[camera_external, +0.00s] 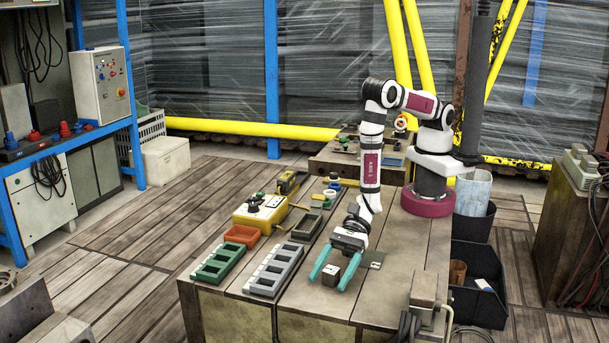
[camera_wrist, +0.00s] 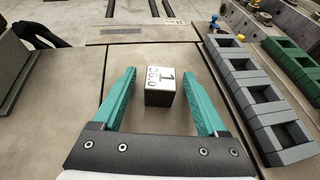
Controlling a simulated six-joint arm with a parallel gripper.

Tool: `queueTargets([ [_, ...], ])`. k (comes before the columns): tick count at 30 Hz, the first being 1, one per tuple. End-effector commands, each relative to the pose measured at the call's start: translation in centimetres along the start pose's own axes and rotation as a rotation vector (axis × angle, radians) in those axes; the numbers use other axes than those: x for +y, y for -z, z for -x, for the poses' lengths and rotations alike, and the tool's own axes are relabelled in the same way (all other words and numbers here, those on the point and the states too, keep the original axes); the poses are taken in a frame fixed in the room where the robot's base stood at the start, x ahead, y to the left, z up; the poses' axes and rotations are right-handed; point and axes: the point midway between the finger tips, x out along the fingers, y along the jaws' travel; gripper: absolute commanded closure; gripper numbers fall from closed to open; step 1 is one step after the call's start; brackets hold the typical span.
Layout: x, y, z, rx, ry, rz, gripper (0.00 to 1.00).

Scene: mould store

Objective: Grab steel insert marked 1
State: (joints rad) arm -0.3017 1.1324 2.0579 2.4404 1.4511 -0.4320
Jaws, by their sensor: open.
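The steel insert marked 1 (camera_wrist: 159,97) is a small grey block with a dark front face. Its pale top carries a black 1 and smaller characters in the wrist view. In the external view the insert (camera_external: 331,275) stands on the table between the teal fingers. My gripper (camera_external: 328,284) is open and empty, pointing down at the table. In the wrist view my gripper (camera_wrist: 161,73) has one finger on each side of the insert, with visible gaps. I cannot tell the exact fingertip height.
A grey slotted tray (camera_external: 275,270) and a green slotted tray (camera_external: 219,263) lie to the left. An orange bin (camera_external: 242,235) and a yellow control box (camera_external: 261,212) are behind them. A box with cables (camera_external: 430,291) sits at the right edge.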

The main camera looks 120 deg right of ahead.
Motion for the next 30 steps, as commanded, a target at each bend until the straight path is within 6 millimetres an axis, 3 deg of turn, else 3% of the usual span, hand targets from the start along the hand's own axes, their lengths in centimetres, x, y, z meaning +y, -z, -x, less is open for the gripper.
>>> queueTargets([
  [5,0.0,-0.02,0.01,0.0,0.0,0.0,0.29],
  [17,0.0,-0.04,0.04,0.0,-0.001,0.0,1.0],
  [30,-0.01,-0.22,0.07,-0.002,-0.001,0.001,1.0],
])
